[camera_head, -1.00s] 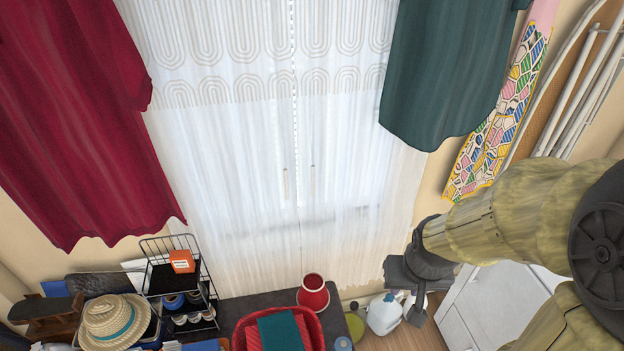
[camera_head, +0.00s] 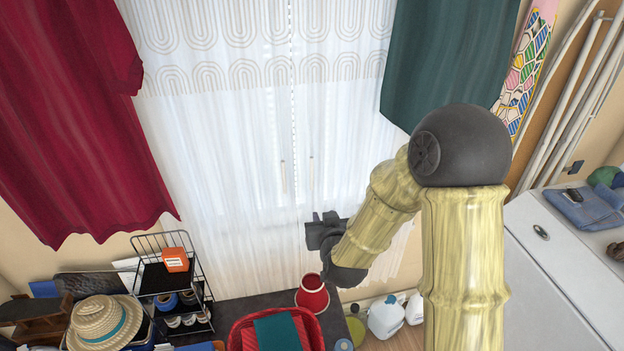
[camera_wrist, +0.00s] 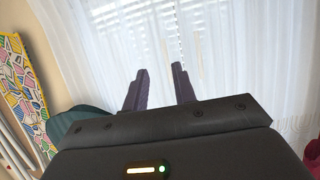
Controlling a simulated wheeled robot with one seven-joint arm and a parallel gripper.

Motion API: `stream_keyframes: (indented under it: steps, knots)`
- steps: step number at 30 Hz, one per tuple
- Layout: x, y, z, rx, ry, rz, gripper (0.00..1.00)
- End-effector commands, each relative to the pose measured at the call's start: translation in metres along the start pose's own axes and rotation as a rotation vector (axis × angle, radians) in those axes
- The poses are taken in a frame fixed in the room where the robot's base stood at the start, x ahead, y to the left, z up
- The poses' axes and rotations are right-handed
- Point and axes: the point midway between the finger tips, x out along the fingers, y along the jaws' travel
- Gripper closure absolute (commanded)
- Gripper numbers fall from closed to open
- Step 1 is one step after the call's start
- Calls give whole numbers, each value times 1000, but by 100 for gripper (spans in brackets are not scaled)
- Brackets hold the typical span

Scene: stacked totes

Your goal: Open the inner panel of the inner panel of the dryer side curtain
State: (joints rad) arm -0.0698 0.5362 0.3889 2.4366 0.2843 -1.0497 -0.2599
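White sheer inner panels hang over the window; the right one (camera_head: 340,130), on the side of the white appliance (camera_head: 560,270), meets the left one (camera_head: 215,130) near the middle. A teal outer curtain (camera_head: 445,60) hangs at the right and a red one (camera_head: 70,110) at the left. My gripper (camera_head: 318,228) is in front of the lower right sheer panel. In the wrist view my gripper (camera_wrist: 159,88) has its two fingers apart with nothing between them, the sheer fabric (camera_wrist: 110,60) beyond. Whether the fingertips touch the fabric I cannot tell.
Below the window stand a red pot (camera_head: 312,295), a red basket (camera_head: 240,325) and white jugs (camera_head: 385,316). A wire rack (camera_head: 175,275) and a straw hat (camera_head: 103,320) are at lower left. A patterned ironing board (camera_head: 522,75) leans at the right.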

Motion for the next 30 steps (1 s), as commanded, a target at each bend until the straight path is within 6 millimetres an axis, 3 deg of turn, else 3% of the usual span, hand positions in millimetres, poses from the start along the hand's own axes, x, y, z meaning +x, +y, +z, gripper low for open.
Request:
stream_keyframes:
  steps: [4,12,24,30]
  knots:
    - [15,-17,5,11,159,36,73]
    - [16,-27,1,23,353,124,73]
    - [15,-27,-3,24,370,133,73]
    - [28,-24,-9,25,370,136,73]
